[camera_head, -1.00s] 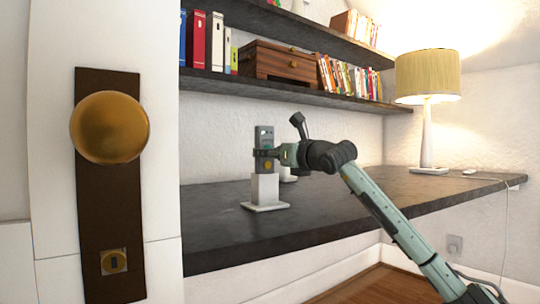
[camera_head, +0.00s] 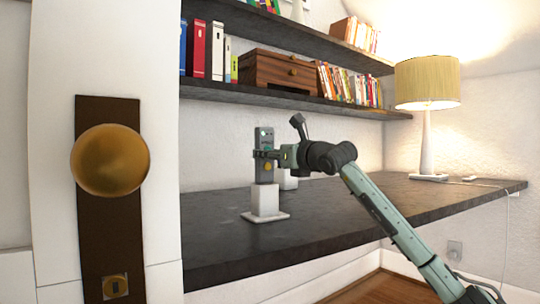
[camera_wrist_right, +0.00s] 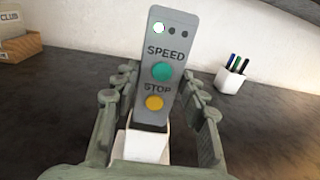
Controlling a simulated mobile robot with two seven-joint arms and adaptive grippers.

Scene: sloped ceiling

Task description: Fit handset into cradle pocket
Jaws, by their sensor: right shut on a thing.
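The handset (camera_head: 265,142) is a slim grey upright remote with a green and a yellow button, marked SPEED and STOP in the right wrist view (camera_wrist_right: 163,50). My right gripper (camera_head: 268,154) is shut on it, a finger on each side in the right wrist view. The white cradle (camera_head: 265,201) stands on the dark desk directly below the handset; it also shows in the right wrist view (camera_wrist_right: 140,146). The handset's lower end meets the cradle's top edge in the head view. I cannot tell whether it is inside the pocket. My left gripper is out of view.
A white pen cup (camera_wrist_right: 229,80) stands behind the cradle. A lamp (camera_head: 427,140) stands at the desk's right. Shelves (camera_head: 300,101) with books and a wooden box hang above. A door with a brass knob (camera_head: 110,160) fills the left. The desk (camera_head: 350,209) is clear right of the cradle.

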